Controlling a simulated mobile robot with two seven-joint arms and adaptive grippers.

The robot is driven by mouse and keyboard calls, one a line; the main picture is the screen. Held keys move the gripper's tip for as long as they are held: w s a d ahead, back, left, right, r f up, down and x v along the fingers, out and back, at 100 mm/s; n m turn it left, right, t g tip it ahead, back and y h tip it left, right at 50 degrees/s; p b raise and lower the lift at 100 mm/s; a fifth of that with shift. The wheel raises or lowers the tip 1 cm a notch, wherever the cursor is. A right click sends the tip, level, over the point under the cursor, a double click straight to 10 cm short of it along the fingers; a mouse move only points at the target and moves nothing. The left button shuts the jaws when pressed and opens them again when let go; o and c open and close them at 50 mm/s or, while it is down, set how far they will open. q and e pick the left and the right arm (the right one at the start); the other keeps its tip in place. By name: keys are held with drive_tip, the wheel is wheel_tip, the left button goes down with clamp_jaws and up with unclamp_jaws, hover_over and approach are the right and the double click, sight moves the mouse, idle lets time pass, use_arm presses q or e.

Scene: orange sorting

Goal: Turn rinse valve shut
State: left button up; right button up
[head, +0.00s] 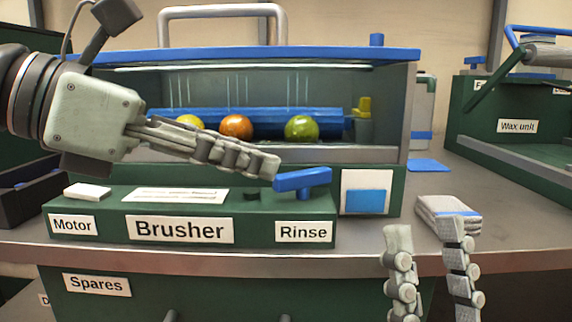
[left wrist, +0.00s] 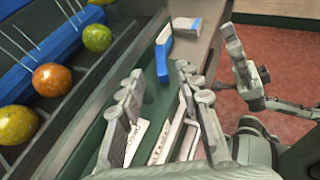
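The rinse valve has a blue bar handle (head: 303,180) on a short stem above the Rinse label (head: 303,232). The bar lies crosswise, its right end slightly higher in the head view. It also shows in the left wrist view as a blue bar (left wrist: 163,52), just beyond the fingertips. My left gripper (head: 272,166) reaches in from the left, its tips close to the handle's left end. In the left wrist view its fingers (left wrist: 160,78) are apart with nothing held. Whether they touch the handle I cannot tell. My right gripper (head: 425,230) is open and empty at the lower right.
The brusher (head: 180,229) holds yellow, orange and green fruit (head: 302,128) behind the panel. A white block (head: 87,191) sits on the panel's left. A grey-and-blue pad stack (head: 447,212) lies near my right gripper. The wax unit (head: 517,126) stands right.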

sight(300, 172)
use_arm(q)
drive_tip(key=shift+x, duration=2.8)
drive_tip(key=shift+s, duration=0.1)
clamp_jaws()
